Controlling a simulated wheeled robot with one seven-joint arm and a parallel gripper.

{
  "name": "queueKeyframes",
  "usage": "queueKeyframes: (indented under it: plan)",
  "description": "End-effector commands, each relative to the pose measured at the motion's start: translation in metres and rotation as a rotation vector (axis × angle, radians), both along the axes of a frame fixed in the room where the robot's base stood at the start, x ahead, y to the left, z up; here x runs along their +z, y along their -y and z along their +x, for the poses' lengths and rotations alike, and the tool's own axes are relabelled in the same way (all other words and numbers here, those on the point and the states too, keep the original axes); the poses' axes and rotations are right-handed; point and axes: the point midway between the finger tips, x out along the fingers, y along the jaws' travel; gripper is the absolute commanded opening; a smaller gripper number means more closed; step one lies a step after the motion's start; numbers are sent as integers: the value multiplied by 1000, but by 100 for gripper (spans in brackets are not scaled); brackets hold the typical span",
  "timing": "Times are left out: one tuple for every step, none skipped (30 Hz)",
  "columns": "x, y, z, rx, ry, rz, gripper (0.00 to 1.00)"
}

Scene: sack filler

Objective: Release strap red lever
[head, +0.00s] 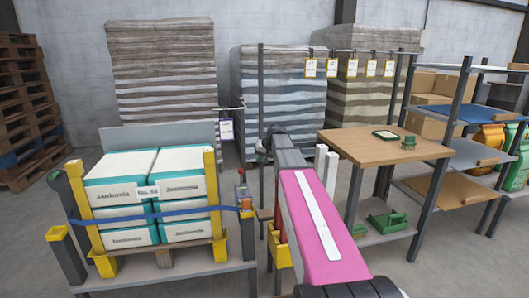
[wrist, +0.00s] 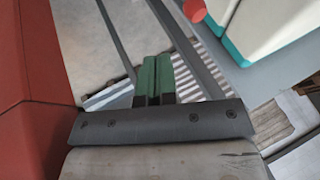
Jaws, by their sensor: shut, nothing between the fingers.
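White and teal sacks (head: 125,195) stand stacked between yellow posts, with a blue strap (head: 165,214) across their front. At the strap's right end is a small orange-red part (head: 246,204), probably the red lever; it is too small to tell its position. In the wrist view, a red round end (wrist: 194,10) shows at the top, beside a white and teal sack (wrist: 250,30). My gripper (wrist: 155,68) has its green fingers shut together and empty, below and left of that red end, apart from it in the picture. In the head view my pink arm hides part of the area right of the stack.
A large red surface (wrist: 30,85) fills the left of the wrist view, close by. A wooden-topped table (head: 370,148) stands right of my arm, with green items on its lower shelf. Shelves (head: 480,155) stand farther right. Tall sack piles (head: 165,80) stand behind.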

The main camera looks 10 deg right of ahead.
Motion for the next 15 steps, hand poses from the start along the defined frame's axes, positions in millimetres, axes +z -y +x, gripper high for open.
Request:
queueKeyframes:
  plan:
    - [-9,-4,6,1,-2,0,0]
    - [-14,-6,8,1,-2,0,0]
    - [-20,-8,11,1,-2,0,0]
    - [-25,-10,13,1,-2,0,0]
    - [-30,-12,16,0,-1,0,0]
    - [-36,-15,19,1,-2,0,0]
    - [-40,-17,21,1,-2,0,0]
    - [-45,-19,23,1,-2,0,0]
    - [-50,-22,25,0,-1,0,0]
    - [-49,-28,24,2,0,0,0]
    - [-50,-32,24,2,0,0,0]
    - [-52,-37,25,2,0,-1,0]
    - [-53,-41,26,2,0,-1,0]
    - [-53,-44,26,2,0,-1,0]
    - [-54,-48,27,1,0,0,0]
